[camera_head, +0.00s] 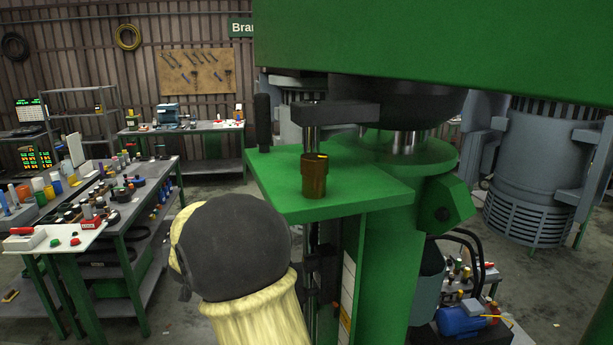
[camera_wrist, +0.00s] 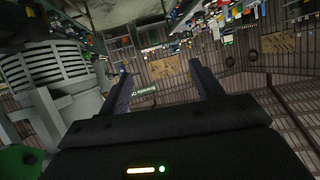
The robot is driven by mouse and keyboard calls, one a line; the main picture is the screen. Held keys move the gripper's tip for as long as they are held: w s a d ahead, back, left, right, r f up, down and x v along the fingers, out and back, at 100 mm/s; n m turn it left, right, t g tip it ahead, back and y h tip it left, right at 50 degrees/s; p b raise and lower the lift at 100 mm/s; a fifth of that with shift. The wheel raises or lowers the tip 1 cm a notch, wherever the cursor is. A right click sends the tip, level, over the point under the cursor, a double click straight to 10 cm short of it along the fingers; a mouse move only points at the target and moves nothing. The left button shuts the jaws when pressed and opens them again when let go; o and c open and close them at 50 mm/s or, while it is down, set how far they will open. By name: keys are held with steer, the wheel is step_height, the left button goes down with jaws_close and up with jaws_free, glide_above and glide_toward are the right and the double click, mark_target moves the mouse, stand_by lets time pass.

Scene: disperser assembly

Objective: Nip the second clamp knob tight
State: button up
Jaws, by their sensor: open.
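In the head view, a green machine bracket (camera_head: 350,185) reaches out below a large green housing. A brown cylindrical piece (camera_head: 314,178) with a yellow mark on top stands upright at the bracket, below a dark arm (camera_head: 335,113). A black upright cylinder (camera_head: 262,122) stands at the bracket's far left edge. I cannot tell which of these, if any, is the second clamp knob. My gripper (camera_wrist: 159,68) shows only in the wrist view, its two fingers apart with nothing between them. It is not visible in the head view, and no knob is clear in the wrist view.
The large green housing (camera_head: 440,45) overhangs the bracket. A grey ribbed machine (camera_head: 535,165) stands at the right. A bench with many small parts (camera_head: 130,200) is at the left. My arm covers the area left of and below the bracket.

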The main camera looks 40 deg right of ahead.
steer(key=w+d+r+m+g+h+p, duration=0.25)
steer(key=d+r+m+h, duration=0.25)
steer(key=d+r+h, duration=0.3)
steer(key=w+d+r+m+g+h+p, duration=0.15)
steer(key=w+d+r+m+h, duration=0.25)
steer(key=d+r+m+h, duration=0.4)
steer(key=s+a+f+m+g+y+p, duration=0.1)
steer(key=s+m+g, duration=0.3)
steer(key=g, duration=0.5)
steer(key=s+a+f+m+g+y+p, duration=0.2)
steer(key=s+m+g+y+p, duration=0.1)
steer(key=g, duration=0.6)
steer(key=s+m+p, duration=0.1)
steer(key=s+m, duration=0.1)
steer(key=m, duration=0.1)
steer(key=shift+s+a, duration=0.2)
steer(key=shift+a, duration=0.1)
steer(key=shift+d+r, duration=0.1)
steer(key=shift+d, duration=0.05)
